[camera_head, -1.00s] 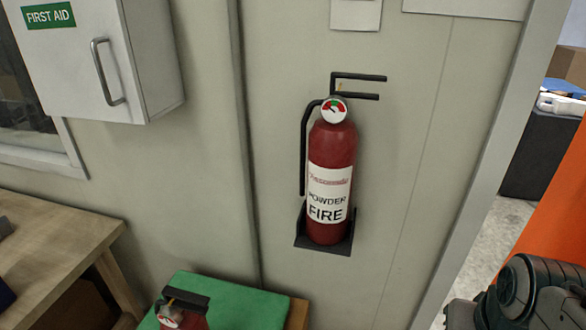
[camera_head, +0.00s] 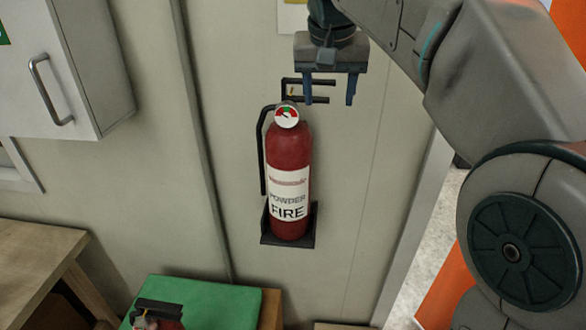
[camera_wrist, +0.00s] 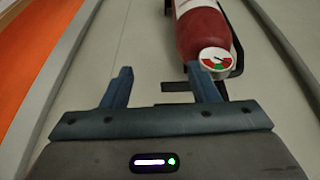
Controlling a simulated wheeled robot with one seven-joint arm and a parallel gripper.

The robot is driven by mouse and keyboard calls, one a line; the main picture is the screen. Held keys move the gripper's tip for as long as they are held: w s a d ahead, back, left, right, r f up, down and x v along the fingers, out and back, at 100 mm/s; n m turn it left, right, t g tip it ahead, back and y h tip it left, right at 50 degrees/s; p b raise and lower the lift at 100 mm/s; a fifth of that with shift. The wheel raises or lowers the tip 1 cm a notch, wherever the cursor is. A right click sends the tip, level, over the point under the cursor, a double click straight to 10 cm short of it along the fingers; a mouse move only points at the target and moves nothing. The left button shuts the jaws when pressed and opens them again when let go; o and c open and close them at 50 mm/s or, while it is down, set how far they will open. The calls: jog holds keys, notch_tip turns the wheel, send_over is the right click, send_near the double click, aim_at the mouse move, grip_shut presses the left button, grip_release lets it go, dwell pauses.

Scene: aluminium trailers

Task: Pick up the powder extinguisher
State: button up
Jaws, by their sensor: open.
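The red powder extinguisher (camera_head: 289,152) stands upright on a small black wall bracket (camera_head: 288,241), with a white label, a round gauge, a black hose on its left and a black handle (camera_head: 308,82) at its top. My gripper (camera_head: 329,98) is open and empty, pointing down beside the handle, above and to the right of the gauge. In the wrist view the extinguisher (camera_wrist: 203,32) shows upside down at the upper right. There my gripper (camera_wrist: 158,78) has its right finger overlapping the handle area near the gauge; whether it touches cannot be told.
A white first-aid cabinet (camera_head: 62,62) hangs on the wall at the left. A wooden table (camera_head: 40,262) stands below it. A green-topped surface (camera_head: 222,298) holds a second red extinguisher (camera_head: 155,318) at the bottom. An orange surface (camera_head: 440,300) lies at the right.

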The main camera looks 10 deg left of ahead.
jog(key=p, duration=0.1)
send_near(287, 98)
jog(key=s+r, duration=0.2)
jog(key=shift+t, duration=0.3)
jog(key=b+x, duration=0.1)
jog(key=x, duration=1.3)
jog(key=shift+d, duration=0.15)
grip_shut()
jog(key=shift+r, duration=0.45)
jog(key=shift+w+f, duration=0.1)
